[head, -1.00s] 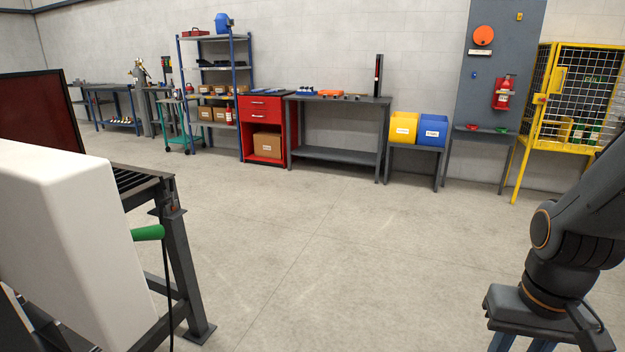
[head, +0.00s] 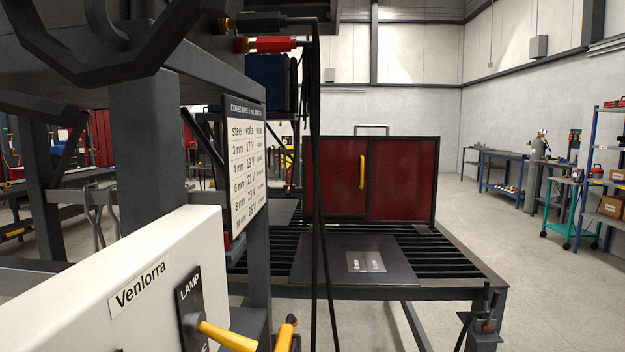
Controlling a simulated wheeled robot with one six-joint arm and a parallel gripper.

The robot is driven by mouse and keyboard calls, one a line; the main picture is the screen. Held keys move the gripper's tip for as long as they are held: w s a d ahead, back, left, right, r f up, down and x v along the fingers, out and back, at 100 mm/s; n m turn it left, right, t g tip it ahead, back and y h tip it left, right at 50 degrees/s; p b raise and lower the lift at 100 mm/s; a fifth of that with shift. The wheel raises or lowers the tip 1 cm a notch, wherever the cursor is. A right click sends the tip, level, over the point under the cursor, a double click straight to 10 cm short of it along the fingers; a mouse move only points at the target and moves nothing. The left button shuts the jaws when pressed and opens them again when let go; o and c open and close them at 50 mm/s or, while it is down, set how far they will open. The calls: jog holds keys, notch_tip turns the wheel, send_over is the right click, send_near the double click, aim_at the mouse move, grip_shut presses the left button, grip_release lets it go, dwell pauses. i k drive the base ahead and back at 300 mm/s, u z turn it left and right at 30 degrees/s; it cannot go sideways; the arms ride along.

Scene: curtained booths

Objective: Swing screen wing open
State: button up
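A dark red screen (head: 402,180) in a dark frame stands upright at the back of a slatted metal table. Its left panel (head: 336,178) carries a vertical yellow handle (head: 362,172) near the seam between the panels. The two panels look nearly in line, and I cannot tell whether the wing is slightly ajar. A grey bar handle (head: 371,127) rises above the top edge. Black hanging cables cover part of the left side. My gripper is not in view.
The slatted table (head: 455,268) bears a flat dark plate (head: 357,260) before the screen. A white box marked Venlorra (head: 120,290), with a yellow lever (head: 228,337), fills the lower left. Black cables (head: 318,200) hang close by. Floor is open at right.

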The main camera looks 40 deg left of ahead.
aim_at(346, 160)
jog(key=u, duration=0.75)
jog(key=i, duration=1.3)
jog(key=u, duration=0.55)
